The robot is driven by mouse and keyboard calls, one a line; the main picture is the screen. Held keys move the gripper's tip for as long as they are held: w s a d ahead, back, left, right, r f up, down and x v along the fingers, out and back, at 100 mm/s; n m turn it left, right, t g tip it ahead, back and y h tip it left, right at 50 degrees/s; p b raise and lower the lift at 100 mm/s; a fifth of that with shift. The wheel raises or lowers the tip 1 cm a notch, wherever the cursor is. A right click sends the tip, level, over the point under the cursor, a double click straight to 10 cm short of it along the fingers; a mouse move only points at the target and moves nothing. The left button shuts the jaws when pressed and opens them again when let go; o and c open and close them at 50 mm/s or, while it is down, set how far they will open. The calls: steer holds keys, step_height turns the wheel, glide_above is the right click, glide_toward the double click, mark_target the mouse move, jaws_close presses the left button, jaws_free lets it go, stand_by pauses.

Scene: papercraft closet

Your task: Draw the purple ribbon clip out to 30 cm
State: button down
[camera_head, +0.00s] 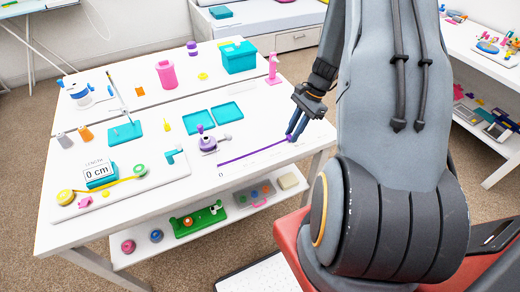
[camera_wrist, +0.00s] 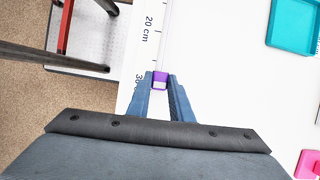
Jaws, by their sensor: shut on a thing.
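The purple ribbon clip (camera_wrist: 160,80) is a small block with a pale face, seen in the wrist view between the two blue fingers. My gripper (camera_wrist: 160,85) is shut on it, level with the printed "30" label, which a finger partly covers. In the head view my gripper (camera_head: 291,137) is low over the table's right side. The purple ribbon (camera_head: 252,153) runs straight from near the purple and white dispenser (camera_head: 207,141) to my fingers. The printed scale (camera_wrist: 151,35) runs beside it, with "20 cm" readable farther along.
A board on the left holds a display (camera_head: 98,173) reading "0 cm". The table's right edge (camera_head: 318,152) is close to my gripper.

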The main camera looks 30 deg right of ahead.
stand_by(0.3)
steer(key=shift+d, duration=1.5)
steer(key=shift+f, duration=0.25)
steer(key=c, duration=1.5)
jaws_free()
steer(key=shift+b+v, duration=1.45)
steer(key=shift+v, duration=2.45)
steer(key=s+a+r+n+h, duration=0.1)
steer(key=s+a+r+n, duration=0.1)
steer(key=a+n, duration=0.4)
steer(key=s+a+r+n+t+h+b, duration=0.1)
steer(key=s+a+r+n+h, duration=0.1)
steer(key=a, duration=1)
steer(key=s+a+r+n+h+b, duration=0.1)
steer(key=s+a+r+n, duration=0.3)
steer(key=a+n, duration=0.5)
steer(key=shift+s+a+r+n+t+h, duration=0.1)
steer(key=shift+s+r+n+t+h, duration=0.05)
steer(key=shift+s, duration=0.3)
steer(key=shift+s+r+n+t+h, duration=0.1)
steer(key=shift+s+n+t+h, duration=0.05)
steer(key=shift+s, duration=0.25)
